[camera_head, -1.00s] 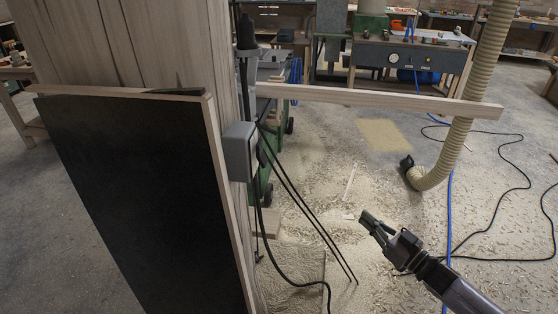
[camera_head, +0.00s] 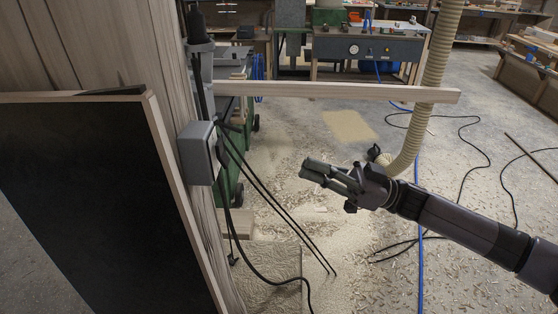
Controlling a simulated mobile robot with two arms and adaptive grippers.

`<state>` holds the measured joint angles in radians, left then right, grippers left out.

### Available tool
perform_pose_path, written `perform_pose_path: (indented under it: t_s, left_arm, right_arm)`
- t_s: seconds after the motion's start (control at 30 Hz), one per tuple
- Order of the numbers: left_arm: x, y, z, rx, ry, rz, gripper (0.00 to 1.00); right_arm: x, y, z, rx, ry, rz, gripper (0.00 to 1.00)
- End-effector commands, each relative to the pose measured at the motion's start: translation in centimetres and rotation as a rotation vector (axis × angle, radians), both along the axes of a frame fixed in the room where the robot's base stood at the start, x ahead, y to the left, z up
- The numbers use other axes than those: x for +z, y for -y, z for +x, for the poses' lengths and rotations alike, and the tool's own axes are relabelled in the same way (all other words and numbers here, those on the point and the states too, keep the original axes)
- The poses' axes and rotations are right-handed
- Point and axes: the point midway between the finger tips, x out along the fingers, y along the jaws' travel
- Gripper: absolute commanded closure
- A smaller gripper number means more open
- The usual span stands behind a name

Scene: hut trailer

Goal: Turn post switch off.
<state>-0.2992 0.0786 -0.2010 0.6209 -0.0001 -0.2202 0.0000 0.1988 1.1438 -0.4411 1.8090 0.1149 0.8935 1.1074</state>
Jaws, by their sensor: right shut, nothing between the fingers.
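A grey switch box (camera_head: 196,153) is fixed to the side of the wooden post (camera_head: 178,92), with black cables running from it. Its switch face points right and shows only at a steep angle, so the switch position cannot be told. My right gripper (camera_head: 305,169) comes in from the right. It is shut and empty, pointing left toward the box, with a clear gap between them. My left gripper is not in view.
A black board (camera_head: 75,200) with a wooden edge stands against the post. A horizontal wooden beam (camera_head: 340,91) runs right from the post above my gripper. Loose cables (camera_head: 275,205) hang below the box. A ribbed hose (camera_head: 432,75) stands behind my arm.

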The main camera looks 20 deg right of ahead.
Motion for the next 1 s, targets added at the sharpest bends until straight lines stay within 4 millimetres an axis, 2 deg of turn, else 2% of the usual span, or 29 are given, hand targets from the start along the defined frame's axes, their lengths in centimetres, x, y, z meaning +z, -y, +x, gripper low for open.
perform_pose_path:
  t_s: [0.47, 0.7, 1.0]
  left_arm:
    - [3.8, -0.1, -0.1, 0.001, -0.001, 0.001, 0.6]
    - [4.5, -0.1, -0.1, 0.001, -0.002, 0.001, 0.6]
    - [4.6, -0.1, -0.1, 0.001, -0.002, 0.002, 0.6]
  right_arm:
    - [4.0, -8.2, 3.4, 0.002, 0.003, 0.003, 1.0]
    - [2.2, -10.8, 4.5, -0.001, 0.0, 0.0, 1.0]
    - [1.7, -11.3, 4.7, -0.001, 0.0, -0.001, 1.0]
